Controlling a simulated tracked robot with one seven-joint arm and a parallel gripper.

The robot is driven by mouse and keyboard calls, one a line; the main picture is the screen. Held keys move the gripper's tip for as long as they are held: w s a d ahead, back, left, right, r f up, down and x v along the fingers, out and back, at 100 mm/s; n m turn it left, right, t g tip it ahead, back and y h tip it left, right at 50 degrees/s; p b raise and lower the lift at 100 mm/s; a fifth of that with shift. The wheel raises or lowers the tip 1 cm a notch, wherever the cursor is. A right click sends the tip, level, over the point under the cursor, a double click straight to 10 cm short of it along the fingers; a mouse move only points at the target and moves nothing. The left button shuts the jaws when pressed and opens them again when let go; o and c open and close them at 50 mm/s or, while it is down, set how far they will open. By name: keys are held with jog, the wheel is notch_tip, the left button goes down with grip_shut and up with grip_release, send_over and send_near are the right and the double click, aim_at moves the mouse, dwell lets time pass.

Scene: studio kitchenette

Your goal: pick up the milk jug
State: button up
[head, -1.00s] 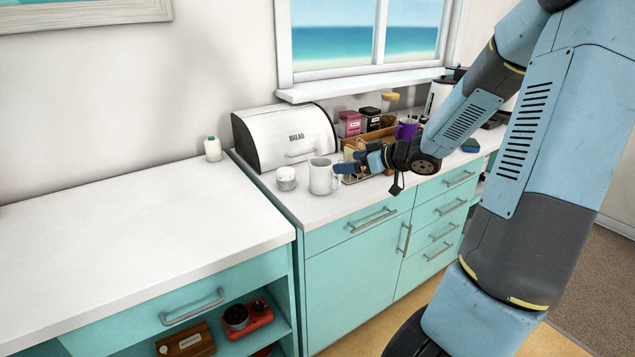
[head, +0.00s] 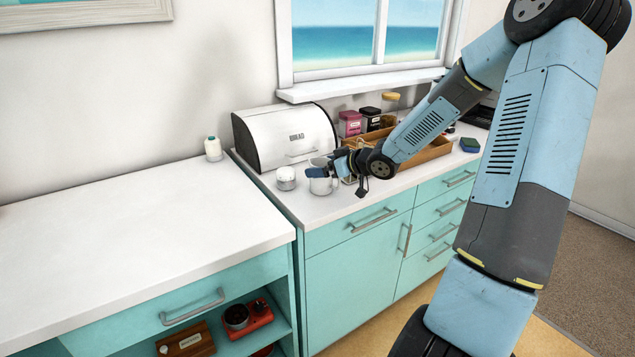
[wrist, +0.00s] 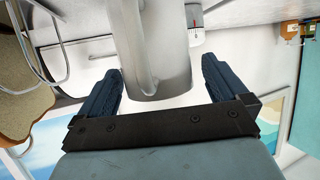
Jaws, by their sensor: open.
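The milk jug (head: 322,188) is a plain pale grey-white jug standing upright near the front of the far counter. In the wrist view the jug (wrist: 165,45) appears upside down, with its handle facing my camera. My gripper (head: 325,169) is at the jug's upper part in the head view and covers some of it. In the wrist view my gripper (wrist: 160,72) is open, with one dark finger on each side of the jug. A gap shows beside each finger, and the jug is not clamped.
A small white round timer (head: 286,178) stands close left of the jug. A white bread bin (head: 285,138) is behind. A wire rack with bread (wrist: 50,40) is close beside the jug. A wooden tray (head: 425,155) lies to the right. The near-left counter (head: 130,225) is mostly clear.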

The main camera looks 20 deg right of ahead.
jog(key=shift+w+a+f, duration=0.15)
jog(key=shift+w, duration=0.05)
jog(key=c, duration=1.2)
jog(key=shift+c, duration=0.5)
